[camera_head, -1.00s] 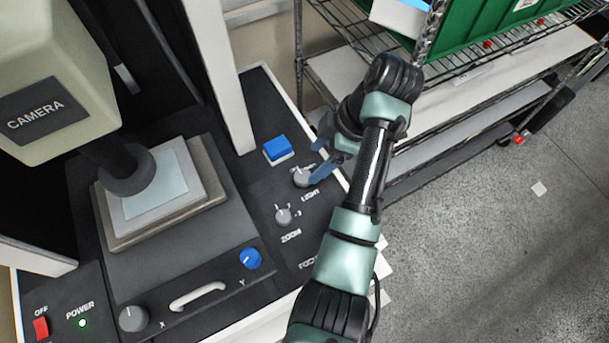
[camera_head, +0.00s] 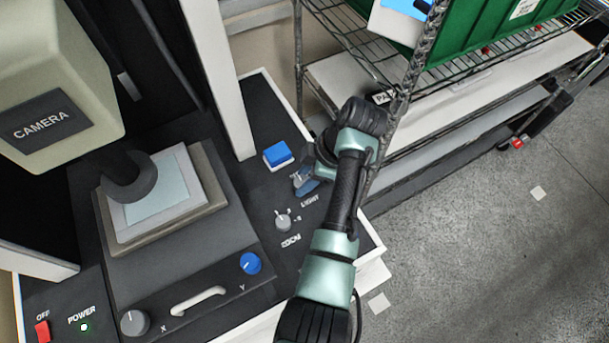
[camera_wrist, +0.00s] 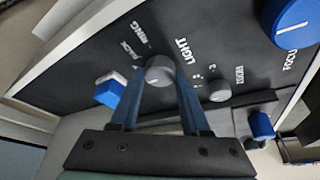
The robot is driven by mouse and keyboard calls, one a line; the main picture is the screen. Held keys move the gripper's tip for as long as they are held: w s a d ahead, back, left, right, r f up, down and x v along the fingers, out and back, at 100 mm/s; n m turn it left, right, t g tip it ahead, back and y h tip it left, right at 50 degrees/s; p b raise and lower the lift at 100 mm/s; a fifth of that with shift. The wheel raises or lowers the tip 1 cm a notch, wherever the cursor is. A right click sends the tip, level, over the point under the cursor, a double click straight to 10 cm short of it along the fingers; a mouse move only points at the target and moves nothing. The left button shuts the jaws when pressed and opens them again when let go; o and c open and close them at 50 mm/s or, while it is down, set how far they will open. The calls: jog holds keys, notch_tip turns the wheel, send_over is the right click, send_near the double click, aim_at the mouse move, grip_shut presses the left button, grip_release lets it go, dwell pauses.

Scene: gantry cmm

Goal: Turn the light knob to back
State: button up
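The light knob (camera_wrist: 160,69) is a small grey round knob on the dark panel, with the words LIGHT, RING and BACK printed around it in the wrist view. My gripper (camera_wrist: 159,78) reaches it with one blue finger on each side, and the fingers look closed against it. In the head view the light knob (camera_head: 300,180) is partly covered by a blue finger of my gripper (camera_head: 307,184). I cannot clearly read where its pointer stands.
A blue square button (camera_head: 278,154) sits just behind the light knob. The grey zoom knob (camera_head: 283,222) is in front of it, and a larger blue knob (camera_wrist: 291,20) is further along. A white column (camera_head: 219,85) rises to the left. A wire shelf (camera_head: 440,110) stands behind my arm.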

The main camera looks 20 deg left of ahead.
grip_shut()
jog(key=shift+m+p, duration=0.3)
jog(key=m+t+p, duration=0.1)
jog(key=m+p, duration=0.1)
jog(key=m, duration=0.1)
jog(key=shift+s+r, duration=0.15)
jog(key=shift+m+t+p, duration=1.2)
jog(key=shift+m+p, duration=0.3)
jog(key=shift+m, duration=1)
jog(key=o, duration=0.6)
grip_release()
